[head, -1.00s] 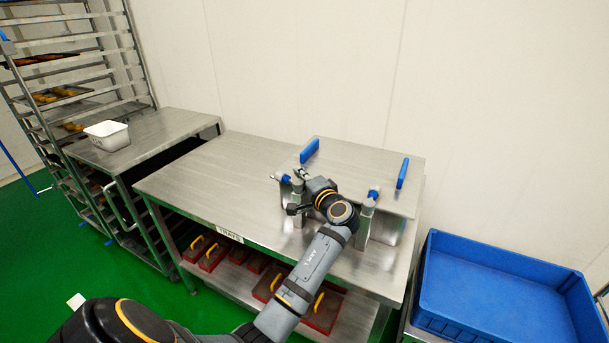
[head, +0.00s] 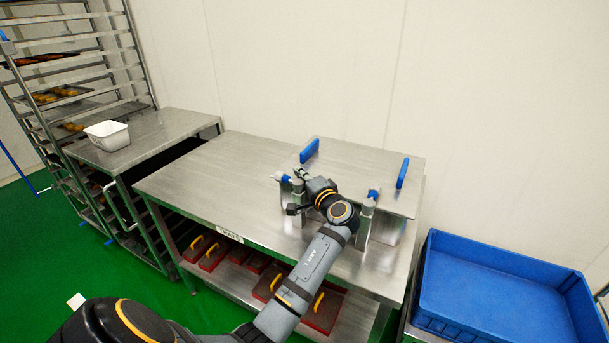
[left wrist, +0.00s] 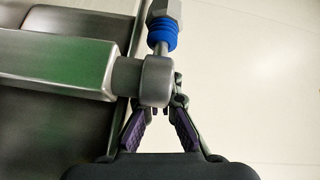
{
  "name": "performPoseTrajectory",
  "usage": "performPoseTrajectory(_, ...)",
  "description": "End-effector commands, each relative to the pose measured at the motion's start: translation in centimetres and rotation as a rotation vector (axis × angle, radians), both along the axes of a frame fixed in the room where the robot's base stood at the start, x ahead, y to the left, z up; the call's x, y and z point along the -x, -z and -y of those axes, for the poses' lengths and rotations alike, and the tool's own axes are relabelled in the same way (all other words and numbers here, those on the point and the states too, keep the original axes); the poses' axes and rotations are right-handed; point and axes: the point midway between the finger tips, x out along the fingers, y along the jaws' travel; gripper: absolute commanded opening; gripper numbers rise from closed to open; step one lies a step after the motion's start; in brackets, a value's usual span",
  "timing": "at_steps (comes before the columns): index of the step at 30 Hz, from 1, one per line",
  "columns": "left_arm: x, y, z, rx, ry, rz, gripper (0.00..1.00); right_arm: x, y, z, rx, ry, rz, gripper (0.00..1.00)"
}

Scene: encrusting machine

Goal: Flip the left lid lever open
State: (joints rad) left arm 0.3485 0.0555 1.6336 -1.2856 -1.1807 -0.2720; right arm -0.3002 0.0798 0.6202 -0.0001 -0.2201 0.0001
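The left lid lever (head: 283,178), with a blue collar and pale metal end, is at the left front of the steel lid (head: 357,170). My left gripper (head: 303,174) is right beside it, partly hidden by its own wrist. In the left wrist view, my left gripper's two dark fingers with purple pads (left wrist: 160,100) stand apart on either side of the lever's round metal hub (left wrist: 157,80). A rod with a blue ribbed collar (left wrist: 162,34) rises from the hub. Whether the fingers press on the hub is unclear. My right gripper is out of view.
A second blue-collared lever (head: 373,193) stands right of my arm. Two blue handles (head: 310,150) rise from the lid. The steel table (head: 205,172) is bare left of the lid. A blue crate (head: 500,285) sits at right, a white tub (head: 107,135) at left.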

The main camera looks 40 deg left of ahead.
Motion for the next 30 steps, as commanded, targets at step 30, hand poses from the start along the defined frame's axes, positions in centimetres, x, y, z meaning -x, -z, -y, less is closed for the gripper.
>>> performPoseTrajectory(30,-1.0,-9.6,0.7,-0.008,-0.001,-0.01,0.0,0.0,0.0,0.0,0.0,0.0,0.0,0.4)
